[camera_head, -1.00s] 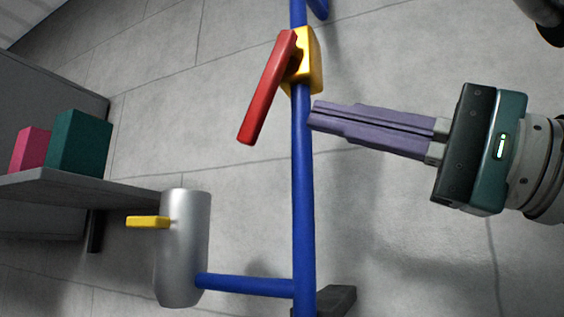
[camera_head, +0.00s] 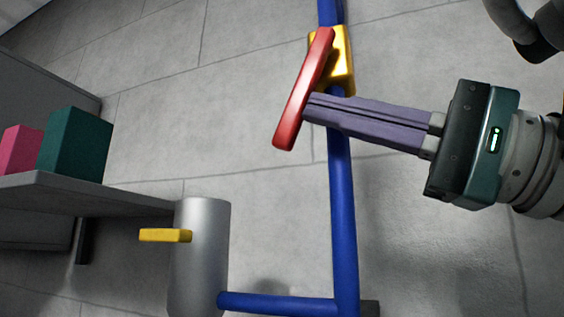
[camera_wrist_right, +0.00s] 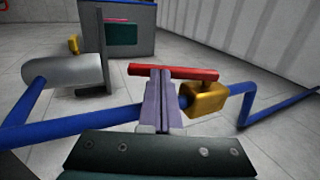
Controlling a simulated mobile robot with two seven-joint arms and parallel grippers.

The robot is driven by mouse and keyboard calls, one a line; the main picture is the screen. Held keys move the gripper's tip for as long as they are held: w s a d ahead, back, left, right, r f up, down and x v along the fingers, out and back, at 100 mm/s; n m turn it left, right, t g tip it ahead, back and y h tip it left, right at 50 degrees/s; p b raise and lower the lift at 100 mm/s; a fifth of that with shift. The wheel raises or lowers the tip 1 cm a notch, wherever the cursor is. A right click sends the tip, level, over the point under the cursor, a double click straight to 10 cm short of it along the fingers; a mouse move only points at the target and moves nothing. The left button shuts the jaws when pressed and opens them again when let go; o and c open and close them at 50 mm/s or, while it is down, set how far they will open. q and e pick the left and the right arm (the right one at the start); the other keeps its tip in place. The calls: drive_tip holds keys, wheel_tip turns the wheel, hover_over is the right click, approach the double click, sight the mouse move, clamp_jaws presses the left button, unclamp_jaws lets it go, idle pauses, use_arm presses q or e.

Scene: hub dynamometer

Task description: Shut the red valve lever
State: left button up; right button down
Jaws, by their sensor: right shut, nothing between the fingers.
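The red valve lever (camera_head: 300,95) is mounted on a yellow valve body (camera_head: 339,62) on the blue pipe (camera_head: 343,210). In the head view the lever slants down and left from the valve, at an angle to the pipe. My right gripper (camera_head: 308,108) is shut and empty. Its fingertips are at the lever's right side, near the lower half, and appear to touch it. In the right wrist view the lever (camera_wrist_right: 190,72) runs across just beyond the fingertips (camera_wrist_right: 160,73), with the valve body (camera_wrist_right: 204,99) to the right. My left gripper is not in view.
A silver cylinder (camera_head: 200,265) with a yellow handle (camera_head: 165,236) joins the pipe by a blue branch (camera_head: 275,303). A grey shelf (camera_head: 90,195) at left holds a teal box (camera_head: 75,145) and a pink box (camera_head: 20,150). The floor right of the pipe is clear.

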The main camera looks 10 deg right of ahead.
sight(301, 121)
drive_tip(key=shift+w+a+r+t+y+b, duration=0.15)
drive_tip(key=shift+w+a+t+y+b, duration=0.35)
drive_tip(key=shift+a+b, duration=0.55)
drive_tip(key=shift+w+a+r+t+y+b, duration=0.25)
drive_tip(key=shift+w+a+y+b, duration=0.4)
drive_tip(key=shift+b, duration=0.7)
drive_tip(key=shift+f, duration=0.1)
